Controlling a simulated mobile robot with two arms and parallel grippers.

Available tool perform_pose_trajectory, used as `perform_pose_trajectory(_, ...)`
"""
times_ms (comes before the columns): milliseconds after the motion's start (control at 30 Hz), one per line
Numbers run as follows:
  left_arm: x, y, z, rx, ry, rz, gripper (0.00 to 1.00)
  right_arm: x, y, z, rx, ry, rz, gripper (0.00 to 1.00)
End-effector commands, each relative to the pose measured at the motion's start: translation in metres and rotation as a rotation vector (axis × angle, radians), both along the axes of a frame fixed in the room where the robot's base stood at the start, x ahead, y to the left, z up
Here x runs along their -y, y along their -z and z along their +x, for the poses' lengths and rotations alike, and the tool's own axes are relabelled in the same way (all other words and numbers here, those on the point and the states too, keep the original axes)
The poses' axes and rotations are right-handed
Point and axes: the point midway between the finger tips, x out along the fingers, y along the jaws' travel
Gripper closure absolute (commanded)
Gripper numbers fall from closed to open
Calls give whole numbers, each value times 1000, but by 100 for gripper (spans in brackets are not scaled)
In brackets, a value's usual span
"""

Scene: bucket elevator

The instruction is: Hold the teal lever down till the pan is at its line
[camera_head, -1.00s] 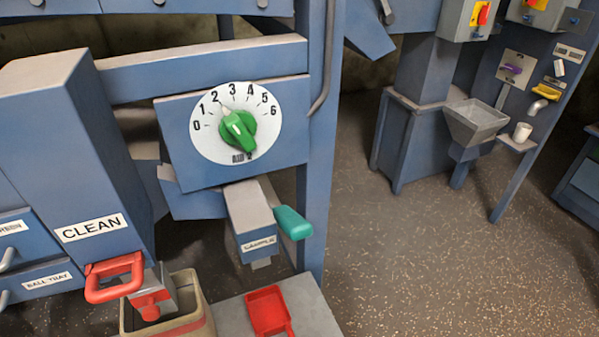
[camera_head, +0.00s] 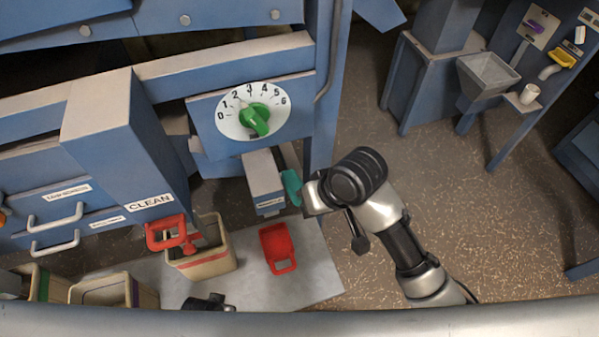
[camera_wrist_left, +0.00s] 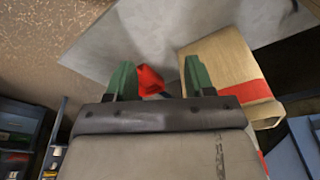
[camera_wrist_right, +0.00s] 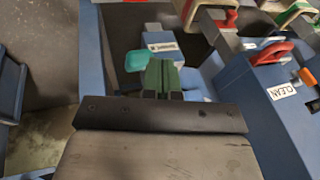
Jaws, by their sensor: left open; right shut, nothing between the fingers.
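The teal lever (camera_head: 291,187) sticks out at the right side of a grey-topped blue box (camera_head: 264,183) below the dial. My right gripper (camera_head: 308,193) is right beside it; the right wrist view shows the closed green fingertips (camera_wrist_right: 162,76) just right of the teal lever (camera_wrist_right: 143,60). I cannot tell whether they touch. My left gripper (camera_wrist_left: 168,78) is open and points down toward a red scoop-like pan (camera_wrist_left: 150,80), seen beyond its fingers. In the head view this red pan (camera_head: 277,247) lies on the grey plate. I can make out no line on it.
A white dial (camera_head: 253,110) with a green knob is above the lever. A red handle (camera_head: 165,232) sits below the CLEAN label, over a beige bin (camera_head: 205,262) with a red band. The grey plate (camera_head: 318,280) is partly bare. Speckled floor lies open to the right.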

Motion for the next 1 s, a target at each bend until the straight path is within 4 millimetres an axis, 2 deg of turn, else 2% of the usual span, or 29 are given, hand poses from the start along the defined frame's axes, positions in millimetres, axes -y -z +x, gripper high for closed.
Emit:
perform_pose_trajectory(33,-1,22,-10,-16,2,2,47,-9,-9,12,-4,-20,-15,100)
perform_pose_trajectory(200,-7,82,-51,-50,10,6,47,-30,-33,39,-47,-55,-90,100)
perform_pose_trajectory(400,-18,132,-107,-84,17,12,47,-37,-63,70,-86,-36,-224,100)
perform_pose_trajectory(500,-23,146,-131,-97,20,14,47,-36,-76,82,-97,-8,-283,100)
perform_pose_trajectory(667,-27,157,-154,-107,24,15,47,-32,-90,94,-107,29,-342,100)
perform_pose_trajectory(800,-29,160,-162,-109,25,16,47,-31,-94,97,-111,42,-360,100)
perform_pose_trajectory(1000,-29,160,-163,-109,25,16,47,-31,-94,98,-111,43,-361,100)
